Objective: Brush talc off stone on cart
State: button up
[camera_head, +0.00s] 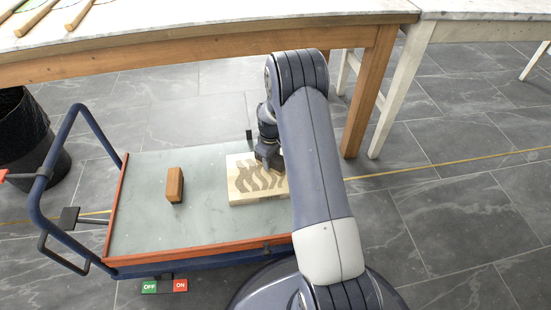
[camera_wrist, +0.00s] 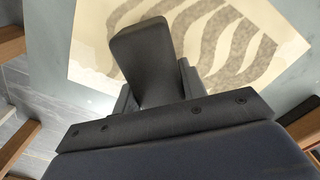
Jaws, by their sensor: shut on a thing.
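The cream stone (camera_head: 241,195) with grey-brown wavy stripes lies flat on the right part of the cart (camera_head: 140,228). It also shows in the wrist view (camera_wrist: 95,50). The stripes look speckled at their edges; I cannot tell talc from the stone's pale surface. My gripper (camera_head: 269,160) is over the stone's upper right part, pointing down. It is shut on a dark thing (camera_wrist: 145,55), perhaps the brush, whose form is mostly hidden. I cannot tell whether that touches the stone. My arm hides the stone's right edge in the head view.
A brown block (camera_head: 175,185) stands on the cart left of the stone, with bare top around it. The cart has an orange rim, a blue handle (camera_head: 58,150) and ON/OFF pedals (camera_head: 164,286). A wooden table (camera_head: 190,52) stands behind, a black bin (camera_head: 40,140) at left.

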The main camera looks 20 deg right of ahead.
jog(key=shift+w+a, duration=0.5)
jog(key=shift+a, duration=2.15)
jog(key=shift+w+a, duration=0.55)
jog(key=shift+a, duration=2.1)
jog(key=shift+w+a, duration=0.5)
jog(key=shift+a, duration=2.15)
jog(key=shift+w+d, duration=0.2)
jog(key=shift+w, duration=0.6)
jog(key=shift+s+d+f, duration=0.1)
jog(key=shift+s+d, duration=0.2)
jog(key=shift+d, duration=1.2)
jog(key=shift+s+d+r, duration=0.1)
jog(key=shift+s+d, duration=0.25)
jog(key=shift+d, duration=1.15)
jog(key=shift+s+d+f, duration=0.1)
jog(key=shift+s+d, duration=0.2)
jog(key=shift+d, duration=1.2)
jog(key=shift+s+d, duration=0.2)
jog(key=shift+d, duration=0.95)
jog(key=shift+s+d, duration=0.15)
jog(key=shift+d, duration=1)
jog(key=shift+s+d, duration=0.4)
jog(key=shift+d, duration=1.75)
jog(key=shift+s+d, duration=0.45)
jog(key=shift+d, duration=1.75)
jog(key=shift+s+d, duration=0.4)
jog(key=shift+d, duration=1.75)
jog(key=shift+w+d, duration=0.1)
